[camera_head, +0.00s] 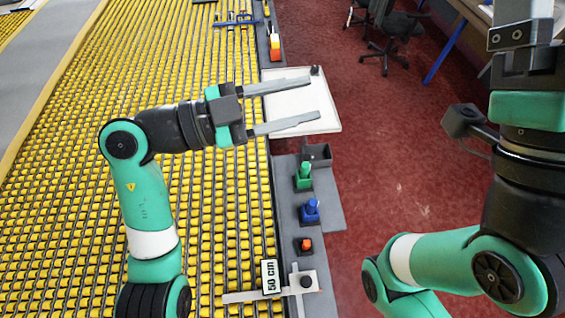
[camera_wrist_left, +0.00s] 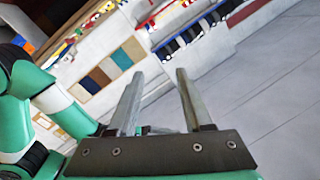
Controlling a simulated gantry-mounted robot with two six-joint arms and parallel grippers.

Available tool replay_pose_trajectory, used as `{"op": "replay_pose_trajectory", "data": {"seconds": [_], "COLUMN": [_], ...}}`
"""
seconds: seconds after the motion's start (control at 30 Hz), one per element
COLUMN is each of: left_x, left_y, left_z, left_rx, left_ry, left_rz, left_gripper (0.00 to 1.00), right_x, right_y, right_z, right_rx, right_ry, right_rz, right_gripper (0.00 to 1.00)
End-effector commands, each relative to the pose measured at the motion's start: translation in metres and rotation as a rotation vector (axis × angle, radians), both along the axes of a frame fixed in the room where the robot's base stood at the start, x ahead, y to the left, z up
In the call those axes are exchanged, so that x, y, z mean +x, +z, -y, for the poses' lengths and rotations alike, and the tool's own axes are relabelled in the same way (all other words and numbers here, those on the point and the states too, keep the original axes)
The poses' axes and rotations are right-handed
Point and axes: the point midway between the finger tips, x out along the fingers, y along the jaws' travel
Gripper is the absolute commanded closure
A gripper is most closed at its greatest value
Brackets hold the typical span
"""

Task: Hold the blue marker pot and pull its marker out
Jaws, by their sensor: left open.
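The blue marker pot (camera_head: 311,215) stands on a grey shelf beside the roller bed, with its blue marker (camera_head: 311,204) upright in it. My left gripper (camera_head: 314,99) is open and empty, over the white tray and well beyond the pot. Its two spread fingers also show in the left wrist view (camera_wrist_left: 156,84), with nothing between them; the pot is not visible there. My right gripper (camera_head: 522,22) is partly in view at the top right, far from the pot; its fingertips are cut off.
A green marker pot (camera_head: 303,181) and a black pot with an orange top (camera_head: 304,245) flank the blue one. A dark open box (camera_head: 317,154) and a white tray (camera_head: 330,123) lie farther up. A "50 cm" gauge (camera_head: 268,277) sits below. Red floor lies to the right.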

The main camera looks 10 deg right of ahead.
Motion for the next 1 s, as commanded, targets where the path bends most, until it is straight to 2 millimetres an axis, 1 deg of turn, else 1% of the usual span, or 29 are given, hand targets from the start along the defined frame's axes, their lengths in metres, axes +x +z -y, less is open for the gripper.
{"op": "replay_pose_trajectory", "data": {"seconds": [0.03,0.07,0.1,0.17,0.2,0.27,0.3,0.33,0.4,0.5,0.6,0.67,1.0], "left_x": [0.005,0.007,0.009,0.010,0.009,0.007,0.005,0.005,0.006,0.006,0.006,0.006,0.005], "left_y": [-0.062,-0.089,-0.126,-0.181,-0.218,-0.275,-0.314,-0.339,-0.380,-0.407,-0.418,-0.420,-0.416], "left_z": [0.002,0.001,0.000,-0.004,-0.008,-0.014,-0.019,-0.021,-0.021,-0.015,-0.012,-0.011,-0.011], "left_rx": [0.087,0.142,0.214,0.320,0.388,0.485,0.542,0.574,0.607,0.608,0.607,0.607,0.605], "left_ry": [-0.003,-0.003,-0.004,-0.002,-0.002,0.001,0.002,0.006,0.015,0.003,0.000,-0.002,-0.003], "left_rz": [-0.085,-0.137,-0.205,-0.304,-0.367,-0.445,-0.489,-0.515,-0.549,-0.550,-0.538,-0.536,-0.534], "left_gripper": [0.50,0.50,0.50,0.50,0.50,0.50,0.50,0.50,0.50,0.50,0.50,0.50,0.50], "right_x": [0.000,0.000,0.000,0.000,0.000,0.000,0.000,0.000,0.000,0.000,0.000,0.000,0.000], "right_y": [-0.033,-0.042,-0.056,-0.079,-0.095,-0.124,-0.146,-0.162,-0.193,-0.224,-0.239,-0.241,-0.237], "right_z": [0.000,0.000,0.000,0.000,0.000,0.000,0.000,0.000,0.000,0.000,0.000,0.000,0.000], "right_rx": [0.000,0.000,0.000,0.000,0.000,0.000,0.000,0.000,0.000,0.000,0.000,0.000,0.000], "right_ry": [0.000,0.000,0.000,0.000,0.000,0.000,0.000,0.000,0.000,0.000,0.000,0.000,-0.001], "right_rz": [0.000,0.000,0.000,0.000,0.000,0.000,0.000,0.000,-0.001,-0.001,0.000,0.000,0.001], "right_gripper": [0.00,0.00,0.00,0.00,0.00,0.00,0.00,0.00,0.00,0.00,0.00,0.00,0.00]}}
